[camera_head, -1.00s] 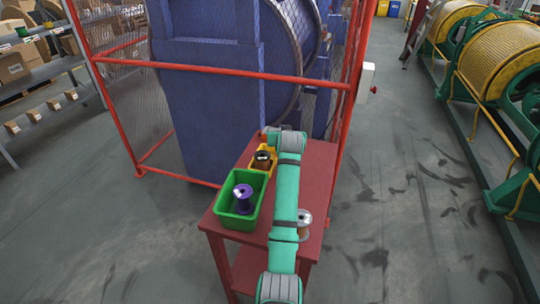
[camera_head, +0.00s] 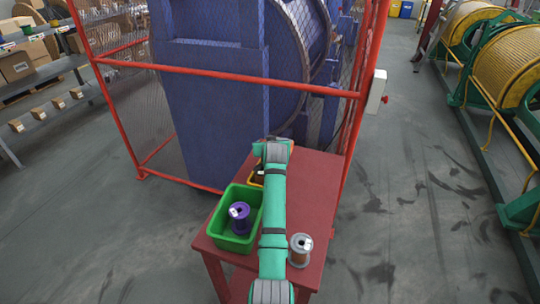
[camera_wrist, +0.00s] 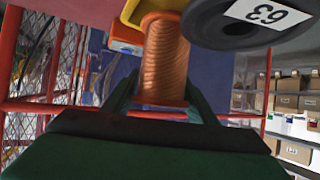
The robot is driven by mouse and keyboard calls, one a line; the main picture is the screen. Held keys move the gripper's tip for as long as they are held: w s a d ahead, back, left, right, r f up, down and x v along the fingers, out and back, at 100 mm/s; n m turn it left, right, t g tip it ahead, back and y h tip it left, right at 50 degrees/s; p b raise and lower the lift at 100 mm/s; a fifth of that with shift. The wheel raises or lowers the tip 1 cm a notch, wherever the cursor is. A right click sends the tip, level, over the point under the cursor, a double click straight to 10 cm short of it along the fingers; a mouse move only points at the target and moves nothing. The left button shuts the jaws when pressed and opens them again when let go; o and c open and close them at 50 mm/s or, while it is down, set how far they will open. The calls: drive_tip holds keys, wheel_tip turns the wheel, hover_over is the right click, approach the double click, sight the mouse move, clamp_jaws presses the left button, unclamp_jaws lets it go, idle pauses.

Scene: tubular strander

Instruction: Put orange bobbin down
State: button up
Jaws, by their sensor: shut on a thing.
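The orange bobbin (camera_wrist: 165,62), wound with copper-coloured wire, is between my gripper's fingers (camera_wrist: 163,84) in the wrist view. My gripper is shut on it. Part of a yellow bin (camera_wrist: 131,12) shows close behind it. A black bobbin flange with a white label reading 63 (camera_wrist: 250,22) is very near on the right. I cannot tell whether the held bobbin touches the bin.
On the red table (camera_head: 313,190) a green bin (camera_head: 221,240) holds a purple bobbin (camera_head: 239,217). The table's right part is bare. A red-framed mesh guard (camera_head: 240,77) stands behind.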

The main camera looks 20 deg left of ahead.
wheel_tip(320, 180, down, 4)
drive_tip(key=shift+w+d+r, duration=0.1)
drive_tip(key=shift+w+f, duration=0.15)
drive_tip(key=shift+f, duration=0.4)
drive_tip(key=shift+s, duration=0.2)
drive_tip(key=o, duration=1.5)
drive_tip(key=shift+f, duration=0.2)
drive_tip(key=shift+w+d, duration=0.1)
drive_tip(key=shift+r, duration=0.15)
drive_tip(key=v, duration=1.2)
